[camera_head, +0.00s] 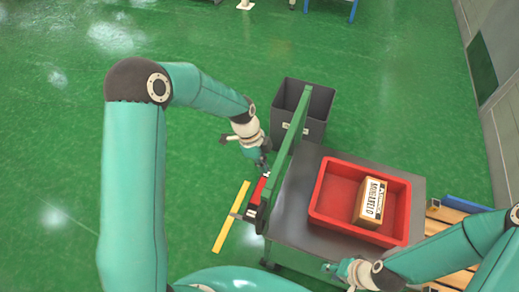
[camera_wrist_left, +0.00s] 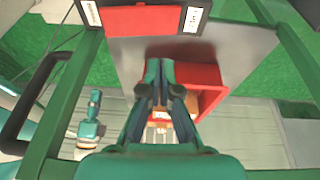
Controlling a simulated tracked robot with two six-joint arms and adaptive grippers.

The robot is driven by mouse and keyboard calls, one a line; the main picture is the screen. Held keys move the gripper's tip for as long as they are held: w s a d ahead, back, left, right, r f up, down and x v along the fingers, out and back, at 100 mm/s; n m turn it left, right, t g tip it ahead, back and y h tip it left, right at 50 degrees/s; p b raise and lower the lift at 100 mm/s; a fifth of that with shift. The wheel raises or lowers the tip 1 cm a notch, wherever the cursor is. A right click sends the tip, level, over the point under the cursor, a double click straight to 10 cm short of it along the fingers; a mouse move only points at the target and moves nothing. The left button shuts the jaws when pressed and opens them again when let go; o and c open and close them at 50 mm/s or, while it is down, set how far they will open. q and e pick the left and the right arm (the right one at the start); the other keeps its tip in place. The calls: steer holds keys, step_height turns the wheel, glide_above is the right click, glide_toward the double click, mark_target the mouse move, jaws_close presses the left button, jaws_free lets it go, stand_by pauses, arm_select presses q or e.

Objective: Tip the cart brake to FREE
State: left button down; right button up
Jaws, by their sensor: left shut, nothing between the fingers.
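The cart (camera_head: 290,215) has a grey deck and a green upright frame. A red brake rocker (camera_head: 257,191) sits on the outer side of that frame, low in the head view. It appears at the top of the left wrist view (camera_wrist_left: 145,20), between two white label plates whose text I cannot read. Which way it is tipped is unclear. My left gripper (camera_head: 264,168) is shut and empty, close by the rocker's far end; contact cannot be told. Its fingers also show in the left wrist view (camera_wrist_left: 165,75). My right gripper (camera_head: 340,268) is by the cart's near edge, its jaws unclear.
A red tray (camera_head: 317,205) with a labelled brown box (camera_head: 369,203) stands on the deck. A dark grey bin (camera_head: 316,112) is behind the frame. A yellow strip (camera_head: 231,217) lies left of the cart. A wooden pallet (camera_head: 450,225) is at right. Green floor is open at left.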

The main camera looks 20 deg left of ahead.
arm_select(q)
step_height(320, 180, up, 6)
steer(key=w+a, duration=0.1)
steer(key=shift+w+a+f+b, duration=0.2)
steer(key=shift+w+a+b, duration=0.1)
steer(key=shift+a+b, duration=0.1)
steer(key=shift+s+f, duration=0.1)
